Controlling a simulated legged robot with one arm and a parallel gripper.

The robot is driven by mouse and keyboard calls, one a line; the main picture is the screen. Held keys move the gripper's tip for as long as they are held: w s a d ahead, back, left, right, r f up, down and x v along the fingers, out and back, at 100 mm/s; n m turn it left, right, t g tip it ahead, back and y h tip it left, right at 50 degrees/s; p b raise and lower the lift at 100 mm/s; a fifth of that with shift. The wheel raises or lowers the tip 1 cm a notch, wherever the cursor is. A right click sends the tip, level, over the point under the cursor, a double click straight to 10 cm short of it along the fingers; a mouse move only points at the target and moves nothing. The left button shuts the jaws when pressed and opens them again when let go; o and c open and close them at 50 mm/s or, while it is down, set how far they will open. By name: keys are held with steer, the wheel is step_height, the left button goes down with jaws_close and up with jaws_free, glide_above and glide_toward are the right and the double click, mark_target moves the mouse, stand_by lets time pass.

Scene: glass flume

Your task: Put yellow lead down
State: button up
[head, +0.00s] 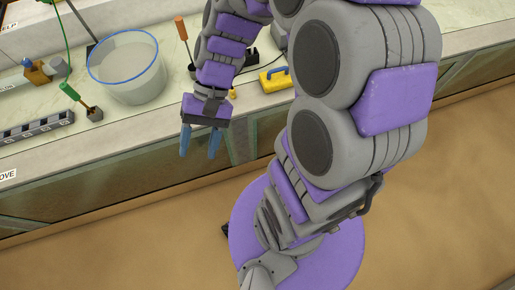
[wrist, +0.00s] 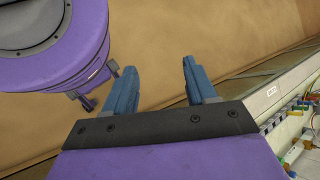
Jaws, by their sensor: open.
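My gripper (head: 199,150) is open, and its two blue fingers point down in front of the bench's front edge in the head view. In the wrist view my gripper (wrist: 159,68) has nothing between its fingers, only the brown floor behind. A yellow block-like thing with a blue top strip (head: 275,79) lies on the bench, right of my gripper and apart from it. A small yellow piece (head: 233,94) sits near the bench edge, close beside my wrist. I cannot tell which of these, if either, is the yellow lead.
A clear bucket with a blue rim (head: 128,75) stands on the bench (head: 130,126) at left. An orange-handled tool (head: 182,30), a green-handled tool (head: 70,92) and a grey socket strip (head: 35,127) are nearby. Glass panels (head: 120,180) run below the bench edge. The brown floor is clear.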

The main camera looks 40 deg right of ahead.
steer(key=s+d+r+n+t+h, duration=0.2)
steer(key=s+d+n+t+h, duration=0.1)
steer(key=s+d+h, duration=0.4)
steer(key=s+d, duration=0.1)
steer(key=s, duration=0.2)
steer(key=shift+d+r+n+h, duration=0.2)
steer(key=shift+d+n+h, duration=0.1)
steer(key=shift+d+n, duration=0.1)
